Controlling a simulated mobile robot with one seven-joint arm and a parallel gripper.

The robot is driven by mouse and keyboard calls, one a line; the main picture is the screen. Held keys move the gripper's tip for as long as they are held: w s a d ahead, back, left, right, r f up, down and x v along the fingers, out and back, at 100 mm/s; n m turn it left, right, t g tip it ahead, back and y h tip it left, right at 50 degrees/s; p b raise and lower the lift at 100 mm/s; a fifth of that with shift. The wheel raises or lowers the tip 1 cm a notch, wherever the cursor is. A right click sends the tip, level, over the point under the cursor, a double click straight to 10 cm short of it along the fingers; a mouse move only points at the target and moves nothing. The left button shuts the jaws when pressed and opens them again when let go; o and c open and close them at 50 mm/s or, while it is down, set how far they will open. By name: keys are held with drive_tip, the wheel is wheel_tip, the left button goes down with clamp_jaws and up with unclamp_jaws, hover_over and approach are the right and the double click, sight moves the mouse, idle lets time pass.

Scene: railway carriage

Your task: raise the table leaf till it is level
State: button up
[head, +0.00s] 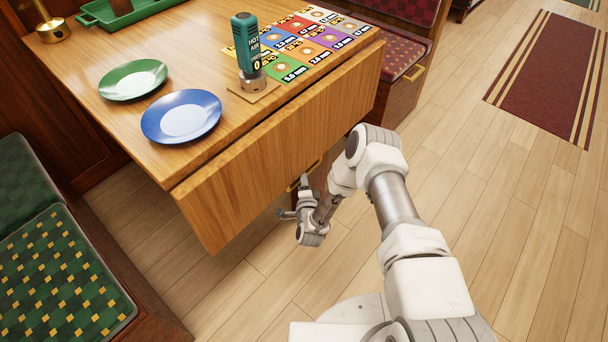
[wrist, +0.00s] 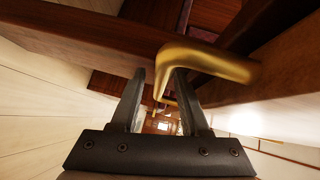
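The table leaf (head: 285,140) is a wooden panel hanging down, steeply tilted, from the long edge of the table (head: 85,62). My gripper (head: 284,214) is low, below the leaf's lower edge and above the floor. A brass handle (head: 303,182) shows beside it, partly hidden behind the leaf and my wrist. In the wrist view the bent brass handle (wrist: 215,62) crosses above my fingertips, and one end runs down between my two fingers (wrist: 160,78). The fingers are apart, with gaps visible beside the brass. I cannot tell whether either finger touches it.
Seats stand left (head: 60,255) and at the back (head: 395,55). Floor is clear at right.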

clamp_jaws()
idle(1.2)
